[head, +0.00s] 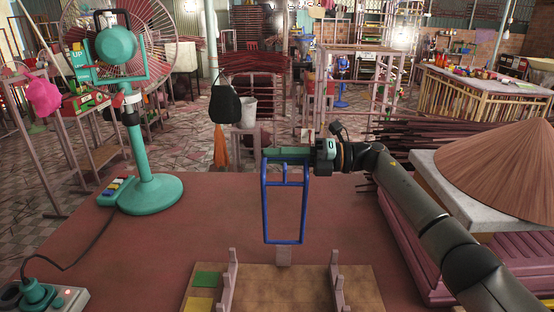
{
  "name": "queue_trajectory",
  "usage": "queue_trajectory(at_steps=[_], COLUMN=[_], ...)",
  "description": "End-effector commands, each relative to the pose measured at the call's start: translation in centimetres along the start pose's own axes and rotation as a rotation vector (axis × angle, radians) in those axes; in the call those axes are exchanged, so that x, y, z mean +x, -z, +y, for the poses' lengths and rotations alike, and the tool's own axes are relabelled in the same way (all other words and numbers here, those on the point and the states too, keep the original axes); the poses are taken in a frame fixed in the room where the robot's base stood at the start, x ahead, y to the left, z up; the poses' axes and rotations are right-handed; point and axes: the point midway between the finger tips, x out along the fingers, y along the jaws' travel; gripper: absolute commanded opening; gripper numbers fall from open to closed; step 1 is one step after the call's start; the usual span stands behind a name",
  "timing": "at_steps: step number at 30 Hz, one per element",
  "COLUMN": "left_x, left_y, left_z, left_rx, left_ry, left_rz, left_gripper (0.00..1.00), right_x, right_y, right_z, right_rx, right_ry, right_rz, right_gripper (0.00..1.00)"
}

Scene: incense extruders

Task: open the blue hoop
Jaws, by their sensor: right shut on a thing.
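The blue hoop (304,212) is a tall, narrow rectangular frame in the middle of the head view. It stands roughly upright, with its lower bar just above or at a small pale block on the table; whether they touch I cannot tell. My right gripper (288,153) reaches in from the right and is shut on the hoop's top end. Its green and dark parts partly cover the top bar. My left gripper is not in view.
A wooden board (285,284) with two pale notched posts (229,282) lies at the table's front. A green fan (150,192) stands at the left, and a power strip (62,299) is front left. A conical straw hat (500,170) sits at the right. The reddish table is clear between fan and hoop.

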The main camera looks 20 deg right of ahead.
Motion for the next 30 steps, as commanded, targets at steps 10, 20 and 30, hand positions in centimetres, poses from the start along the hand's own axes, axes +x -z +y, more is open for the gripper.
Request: queue_trajectory(at_steps=[10, 20, 30], left_x=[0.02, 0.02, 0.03], left_y=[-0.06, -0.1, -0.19], left_z=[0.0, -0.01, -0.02], left_rx=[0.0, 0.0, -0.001], left_ry=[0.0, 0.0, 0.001], left_rz=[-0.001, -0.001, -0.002], left_gripper=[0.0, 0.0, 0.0], right_x=[0.03, 0.03, -0.07], right_y=[-0.11, -0.05, -0.01], right_z=[0.05, -0.03, -0.14], right_rx=[0.0, 0.0, 0.0], right_ry=[-0.004, -0.002, 0.0], right_rz=[-0.002, -0.001, 0.0], right_gripper=[0.0, 0.35, 0.45])
